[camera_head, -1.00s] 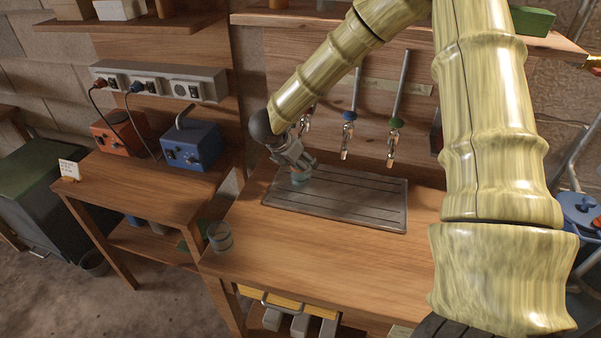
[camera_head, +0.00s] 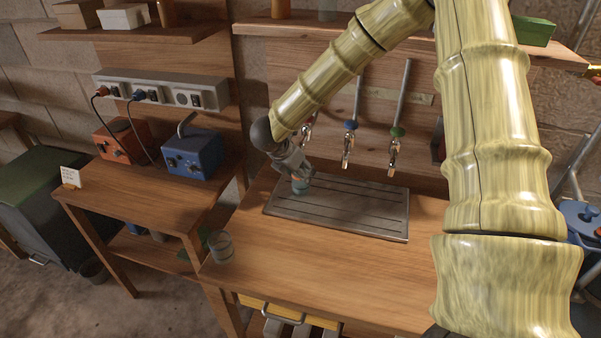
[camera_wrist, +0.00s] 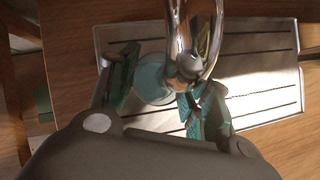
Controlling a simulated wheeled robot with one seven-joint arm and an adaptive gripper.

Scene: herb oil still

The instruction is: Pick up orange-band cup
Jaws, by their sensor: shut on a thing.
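My gripper (camera_head: 300,178) reaches down at the left end of the grey slatted tray (camera_head: 350,219), under the row of taps. It is shut on a pale teal, see-through cup (camera_head: 299,187). In the wrist view the cup (camera_wrist: 153,80) lies between the two teal-padded fingers, with a shiny metal spout over it. No orange band shows on the part of the cup I see. I cannot tell whether its base touches the tray. A second clear cup (camera_head: 221,247) with a bluish tint stands apart on the bench's left front edge.
Taps with a blue collar (camera_head: 350,125) and a green collar (camera_head: 397,132) hang over the tray, close to my gripper. A blue box (camera_head: 192,153) and an orange box (camera_head: 123,140) stand on the left side table. The bench front (camera_head: 300,270) is clear.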

